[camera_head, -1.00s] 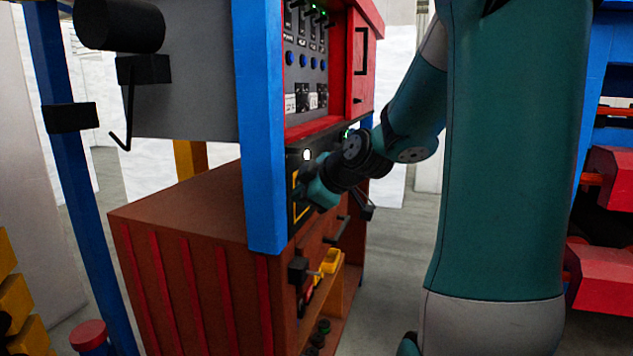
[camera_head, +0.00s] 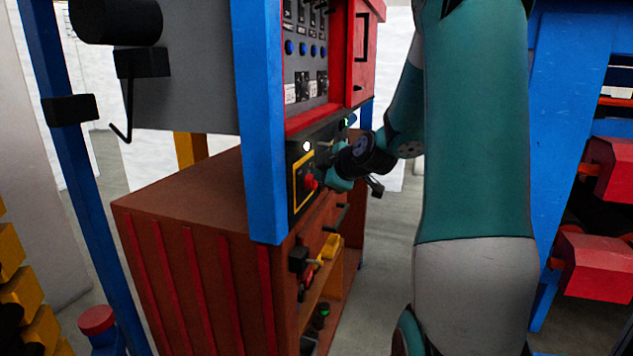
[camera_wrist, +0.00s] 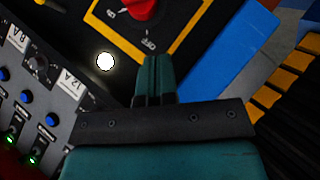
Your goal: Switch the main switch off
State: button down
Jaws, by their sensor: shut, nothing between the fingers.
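The main switch (camera_head: 311,181) is a red rotary knob on a black panel with a yellow frame, below the grey control panel. In the wrist view the red knob (camera_wrist: 142,7) is at the top edge, partly cut off, with white markings beside it. My gripper (camera_wrist: 155,60) is shut and empty, its fingertips pointing toward the knob and a little short of it in the picture. In the head view my gripper (camera_head: 337,182) is just right of the knob; I cannot tell whether it touches.
A lit white lamp (camera_wrist: 105,61) is beside the yellow frame. The blue post (camera_head: 260,130) stands close left of the switch panel. Blue buttons (camera_head: 302,48) are above. A brown cabinet (camera_head: 190,210) with tools is below.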

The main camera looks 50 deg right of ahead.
aim_at(316, 187)
jog(key=w+d+f+p, duration=0.1)
jog(key=w+f+p, duration=0.1)
jog(key=w, duration=0.1)
jog(key=w+d+f+p, duration=0.1)
jog(key=f, duration=0.1)
jog(key=shift+w+d, duration=0.3)
jog(key=shift+w+d+f, duration=0.25)
jog(key=shift+d+f, duration=0.2)
jog(key=shift+f, duration=0.15)
jog(key=shift+f, duration=0.15)
